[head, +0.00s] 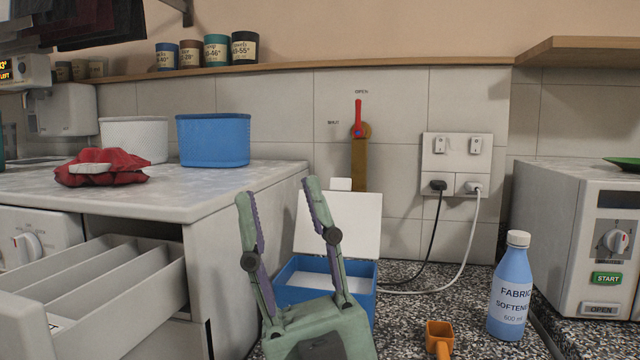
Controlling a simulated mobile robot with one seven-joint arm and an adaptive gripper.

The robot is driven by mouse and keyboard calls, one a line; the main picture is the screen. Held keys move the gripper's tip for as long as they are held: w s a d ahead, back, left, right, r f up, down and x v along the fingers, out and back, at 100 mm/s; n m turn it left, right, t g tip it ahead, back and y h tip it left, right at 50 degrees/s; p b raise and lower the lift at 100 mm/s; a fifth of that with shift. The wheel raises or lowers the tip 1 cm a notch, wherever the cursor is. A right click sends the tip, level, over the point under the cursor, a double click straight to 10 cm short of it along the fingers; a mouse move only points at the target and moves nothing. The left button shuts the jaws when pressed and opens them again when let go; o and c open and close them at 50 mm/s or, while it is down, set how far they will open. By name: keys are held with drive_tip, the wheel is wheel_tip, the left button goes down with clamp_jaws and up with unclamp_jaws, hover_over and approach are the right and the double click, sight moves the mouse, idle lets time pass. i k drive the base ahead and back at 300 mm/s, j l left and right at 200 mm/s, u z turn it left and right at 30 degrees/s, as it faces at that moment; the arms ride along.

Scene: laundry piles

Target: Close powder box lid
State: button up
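The powder box (362,302) is a blue box on the speckled counter, with white powder or a white surface inside. Its white lid (356,222) stands open, raised upright at the back, with a small tab at its top edge. My gripper (278,193) is green with purple inner pads. Its two fingers are apart with nothing between them. They show in front of the box and hide its left part and some of the lid. I cannot tell whether a finger touches the lid.
A washing machine with an open drawer (110,290) is at left; a white appliance (575,235) is at right.

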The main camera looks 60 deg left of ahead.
sight(358, 215)
drive_tip(key=i+l+u, duration=0.2)
drive_tip(key=u, duration=0.2)
drive_tip(key=i+l+u, duration=0.25)
drive_tip(key=u, duration=0.2)
drive_tip(key=i+l+u, duration=0.2)
drive_tip(key=l+u, duration=0.2)
drive_tip(key=i+l+u, duration=0.1)
drive_tip(key=l+u, duration=0.3)
drive_tip(key=i+l+u, duration=0.1)
drive_tip(key=l+u, duration=0.3)
